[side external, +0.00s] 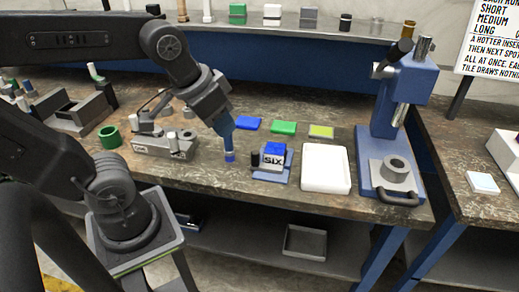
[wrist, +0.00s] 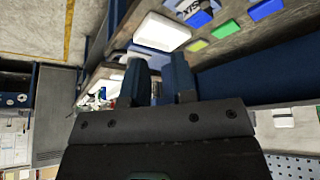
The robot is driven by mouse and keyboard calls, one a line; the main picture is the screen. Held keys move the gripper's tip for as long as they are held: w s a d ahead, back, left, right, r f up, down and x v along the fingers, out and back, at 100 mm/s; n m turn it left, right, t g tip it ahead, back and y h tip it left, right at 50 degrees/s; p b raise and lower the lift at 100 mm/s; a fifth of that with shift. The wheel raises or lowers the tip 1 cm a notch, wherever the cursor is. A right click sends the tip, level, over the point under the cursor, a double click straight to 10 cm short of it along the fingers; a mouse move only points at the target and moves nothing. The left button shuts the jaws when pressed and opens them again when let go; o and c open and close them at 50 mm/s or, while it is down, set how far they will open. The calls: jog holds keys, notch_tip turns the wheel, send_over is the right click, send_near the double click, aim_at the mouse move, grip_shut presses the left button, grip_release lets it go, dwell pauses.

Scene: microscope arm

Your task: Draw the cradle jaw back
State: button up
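The cradle (side external: 270,178) is a small blue stand on the bench with a blue-and-white block marked SIX (side external: 273,156) in it. A black knob (side external: 255,160) shows at its left side, perhaps part of the jaw; the jaw itself is not clear. My gripper (side external: 226,134) points down, left of the cradle and apart from it. In the wrist view its two blue fingers (wrist: 158,62) stand apart with nothing held between them. The SIX block (wrist: 194,10) is at the top there. A small blue-and-grey upright piece (side external: 229,156) is just below my fingertips; I cannot tell if they touch.
A white tray (side external: 326,184) lies right of the cradle, with the blue microscope stand (side external: 381,123) beyond. Blue (side external: 250,124), green (side external: 284,128) and yellow-green (side external: 321,131) tiles lie behind. A grey fixture (side external: 165,148) and a green ring (side external: 110,137) are to the left.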

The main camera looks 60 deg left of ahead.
jog(key=w, duration=0.2)
jog(key=w+a+r+n+g, duration=0.1)
jog(key=w, duration=0.1)
jog(key=w+a+g, duration=0.1)
jog(key=w, duration=0.1)
jog(key=shift+a+r+n, duration=0.15)
jog(key=shift+n, duration=0.15)
grip_shut()
jog(key=w+a+f+n+g+h, duration=0.1)
jog(key=w+a+f+n+g, duration=0.1)
jog(key=w+a+f, duration=0.3)
jog(key=w+a+f+n+g+h, duration=0.1)
jog(key=w+a+f+g, duration=0.3)
jog(key=w+a, duration=0.4)
jog(key=w+f+n, duration=0.1)
jog(key=w, duration=0.2)
jog(key=shift+w+a+f+n+g, duration=0.2)
jog(key=shift+w+a+n+g, duration=0.1)
jog(key=shift+a+n, duration=0.1)
